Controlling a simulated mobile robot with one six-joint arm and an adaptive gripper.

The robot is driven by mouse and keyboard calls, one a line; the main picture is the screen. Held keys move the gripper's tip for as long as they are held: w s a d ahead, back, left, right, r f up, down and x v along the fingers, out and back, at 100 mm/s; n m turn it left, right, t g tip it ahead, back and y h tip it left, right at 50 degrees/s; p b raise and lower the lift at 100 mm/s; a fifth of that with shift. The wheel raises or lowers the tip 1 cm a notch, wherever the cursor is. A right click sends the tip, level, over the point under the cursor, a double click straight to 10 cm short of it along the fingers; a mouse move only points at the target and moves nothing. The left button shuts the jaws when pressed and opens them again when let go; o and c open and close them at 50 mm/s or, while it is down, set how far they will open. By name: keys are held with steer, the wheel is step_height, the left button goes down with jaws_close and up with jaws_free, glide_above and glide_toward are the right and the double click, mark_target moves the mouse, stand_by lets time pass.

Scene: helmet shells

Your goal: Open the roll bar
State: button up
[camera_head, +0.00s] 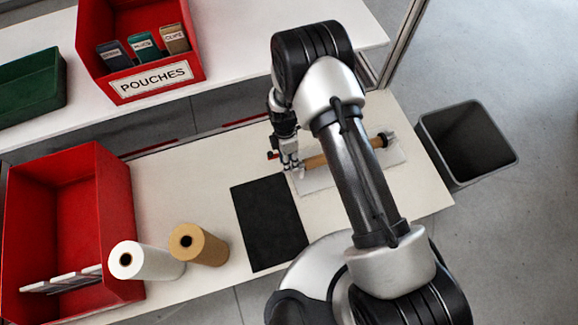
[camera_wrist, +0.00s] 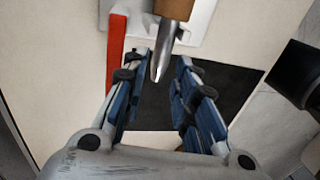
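The roll bar is on a white base plate (camera_head: 396,155) at the back of the table, with a brown roll (camera_head: 315,161) on it. In the wrist view the brown roll (camera_wrist: 174,8) ends in a pointed metal tip (camera_wrist: 161,52). A red lever (camera_wrist: 116,62) stands left of the tip. My gripper (camera_head: 290,163) is at the left end of the bar. In the wrist view my gripper (camera_wrist: 160,78) is open, with the metal tip between or just above its fingers. I cannot tell whether they touch. My arm hides the middle of the bar in the head view.
A black mat (camera_head: 270,222) lies left of the arm. A white roll (camera_head: 145,261), a brown roll (camera_head: 198,244) and a red bin (camera_head: 120,240) are further left. A red pouches bin (camera_head: 150,80) and green bin (camera_head: 30,88) sit behind. A grey waste bin (camera_head: 468,143) stands right.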

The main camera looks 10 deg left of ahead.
steer(key=shift+s+d+f, duration=0.1)
steer(key=shift+s+f, duration=0.05)
steer(key=shift+f, duration=0.6)
steer(key=shift+s+d+f, duration=0.1)
steer(key=shift+f, duration=0.65)
jaws_close()
